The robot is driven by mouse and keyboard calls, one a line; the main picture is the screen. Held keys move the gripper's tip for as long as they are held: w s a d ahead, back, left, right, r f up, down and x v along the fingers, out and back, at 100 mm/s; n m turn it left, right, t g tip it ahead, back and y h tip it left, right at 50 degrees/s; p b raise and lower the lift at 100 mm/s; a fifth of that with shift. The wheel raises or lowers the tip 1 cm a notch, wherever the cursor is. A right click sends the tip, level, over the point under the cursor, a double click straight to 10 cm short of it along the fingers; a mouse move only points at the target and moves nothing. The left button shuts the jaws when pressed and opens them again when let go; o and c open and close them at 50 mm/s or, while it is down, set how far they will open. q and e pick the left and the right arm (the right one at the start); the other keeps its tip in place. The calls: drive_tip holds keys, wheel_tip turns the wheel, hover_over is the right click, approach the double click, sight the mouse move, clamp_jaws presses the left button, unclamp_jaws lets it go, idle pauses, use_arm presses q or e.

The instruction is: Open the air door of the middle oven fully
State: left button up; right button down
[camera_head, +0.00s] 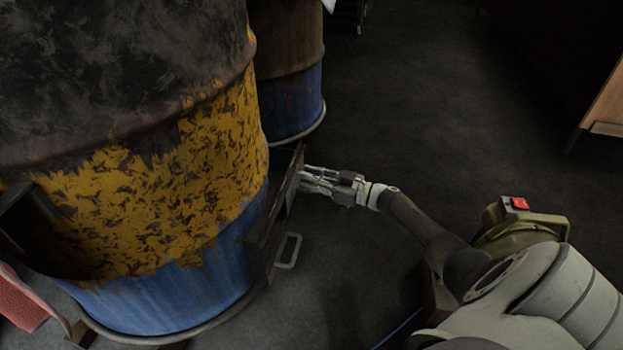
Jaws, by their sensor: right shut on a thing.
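A large barrel oven (190,210) with worn yellow and blue paint fills the left of the head view. A dark metal air door (265,237) stands out from its lower right side, with a pale loop handle (288,251) near its lower end. My right gripper (304,178) comes in from the right and is shut at the upper part of the door. Its fingertips are partly hidden against the dark metal, so the exact grip is hard to see. My left gripper is not in view.
A second rusty and blue barrel (293,105) stands behind the first. A red object (22,298) is at the lower left edge. A green can-like object with a red patch (520,203) is by my right arm. Dark floor (440,130) is clear beyond.

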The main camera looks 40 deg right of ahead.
drive_tip(key=c, duration=1.7)
unclamp_jaws()
drive_tip(key=shift+w+d+r+h, duration=0.1)
drive_tip(key=shift+w+d+h, duration=0.2)
drive_tip(key=shift+d, duration=0.25)
drive_tip(key=shift+o, duration=0.9)
drive_tip(key=shift+a, duration=0.1)
drive_tip(key=shift+s, duration=0.15)
drive_tip(key=v, duration=0.7)
drive_tip(key=shift+s, duration=0.1)
